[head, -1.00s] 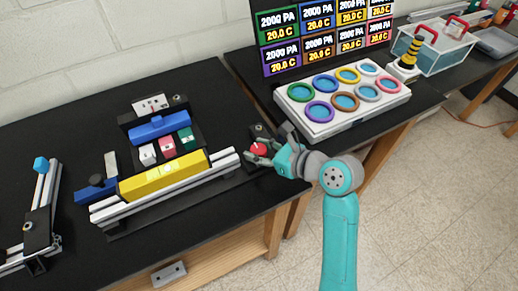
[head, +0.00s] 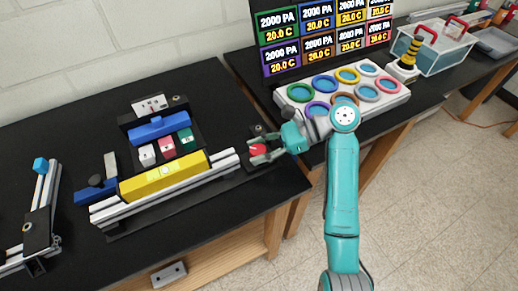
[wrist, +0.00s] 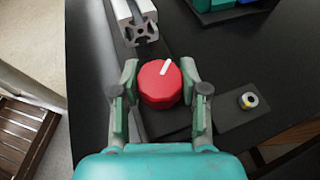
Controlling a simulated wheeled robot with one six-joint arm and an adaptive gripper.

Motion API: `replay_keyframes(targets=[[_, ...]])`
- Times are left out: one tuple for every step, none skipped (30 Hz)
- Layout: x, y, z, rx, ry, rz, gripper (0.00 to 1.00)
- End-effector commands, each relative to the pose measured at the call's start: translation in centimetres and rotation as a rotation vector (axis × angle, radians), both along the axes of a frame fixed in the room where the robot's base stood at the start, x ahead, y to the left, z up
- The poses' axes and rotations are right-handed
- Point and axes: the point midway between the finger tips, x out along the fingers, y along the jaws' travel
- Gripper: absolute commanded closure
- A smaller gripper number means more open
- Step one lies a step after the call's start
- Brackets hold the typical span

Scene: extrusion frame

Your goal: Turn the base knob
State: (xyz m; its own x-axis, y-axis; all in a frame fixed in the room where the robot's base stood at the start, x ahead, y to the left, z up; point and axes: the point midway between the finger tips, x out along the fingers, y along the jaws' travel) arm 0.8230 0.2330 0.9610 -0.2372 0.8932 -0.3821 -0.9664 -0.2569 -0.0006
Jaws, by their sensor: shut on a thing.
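The red base knob (wrist: 158,90) with a white pointer line sits on a dark plate near the table edge. In the wrist view the pointer tilts up and to the right. It also shows in the head view (head: 258,149), partly covered by the fingers. My gripper (wrist: 159,88) has one finger on each side of the knob and is closed on it. In the head view my gripper (head: 262,152) reaches in from the right, at the right end of the extrusion frame.
The extrusion frame (head: 222,163) with a yellow block (head: 163,176) lies left of the knob. A white panel with coloured rings (head: 385,107) stands on the right table.

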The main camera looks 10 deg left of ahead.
Motion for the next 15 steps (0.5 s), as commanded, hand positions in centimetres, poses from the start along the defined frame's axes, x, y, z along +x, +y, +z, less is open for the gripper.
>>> replay_keyframes(targets=[[0.06,0.0,-0.05,-0.002,0.002,0.019,0.91],[0.05,-0.01,-0.03,-0.001,0.001,0.032,0.91],[0.06,0.0,-0.01,-0.001,0.001,0.044,0.91],[0.06,0.01,-0.04,-0.001,0.001,0.053,0.91],[0.05,0.0,-0.07,-0.002,0.002,0.061,0.91],[0.03,0.0,-0.09,-0.003,0.002,0.07,0.91],[0.02,0.0,-0.09,-0.003,0.002,0.076,0.91],[0.02,0.0,-0.09,-0.003,0.002,0.08,0.91],[0.02,0.01,-0.1,-0.002,0.001,0.085,0.91],[0.02,0.01,-0.1,-0.002,0.001,0.088,0.91],[0.02,0.0,-0.11,-0.002,0.001,0.09,0.91],[0.02,0.0,-0.11,-0.002,0.001,0.092,0.91],[0.01,0.0,-0.11,-0.002,0.001,0.093,0.91],[0.01,0.0,-0.12,-0.002,0.001,0.093,0.91],[0.01,0.01,-0.12,-0.003,0.002,0.094,0.91]])
